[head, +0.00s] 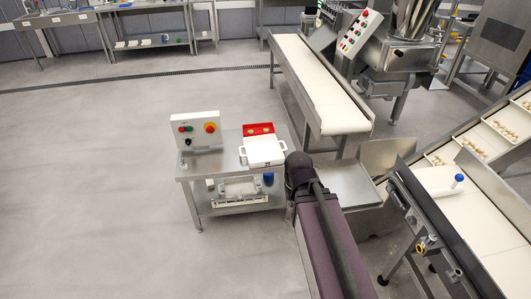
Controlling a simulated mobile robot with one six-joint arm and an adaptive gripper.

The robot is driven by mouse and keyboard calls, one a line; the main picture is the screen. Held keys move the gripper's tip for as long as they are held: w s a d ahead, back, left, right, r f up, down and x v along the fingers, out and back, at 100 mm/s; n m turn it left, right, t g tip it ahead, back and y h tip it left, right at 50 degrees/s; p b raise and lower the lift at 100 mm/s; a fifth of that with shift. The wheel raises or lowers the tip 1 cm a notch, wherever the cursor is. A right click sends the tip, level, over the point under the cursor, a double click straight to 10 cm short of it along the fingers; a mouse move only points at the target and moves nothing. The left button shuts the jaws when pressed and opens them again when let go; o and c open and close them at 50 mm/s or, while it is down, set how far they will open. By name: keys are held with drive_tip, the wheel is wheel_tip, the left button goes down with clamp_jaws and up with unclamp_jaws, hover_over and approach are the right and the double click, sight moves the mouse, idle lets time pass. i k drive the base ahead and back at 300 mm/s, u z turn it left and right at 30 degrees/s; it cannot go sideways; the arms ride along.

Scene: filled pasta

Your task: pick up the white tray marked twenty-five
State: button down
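A white tray (262,151) with handles at its left and right ends sits on the small metal table (228,160), towards its right side. A small dark mark shows at its front edge, too small to read. My arm rises from the bottom of the head view, and its dark rounded joint lies just right of the table's front right corner. My gripper itself cannot be made out in this view.
A red tray (258,130) lies right behind the white tray. A control box (197,131) with buttons stands at the table's left. A white conveyor (318,85) runs behind to the right. Another conveyor (477,220) is at the right. The floor (100,190) at left is clear.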

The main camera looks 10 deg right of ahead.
sight(264, 150)
drive_tip(key=u, duration=0.2)
drive_tip(key=i, duration=1.55)
drive_tip(key=z, duration=0.15)
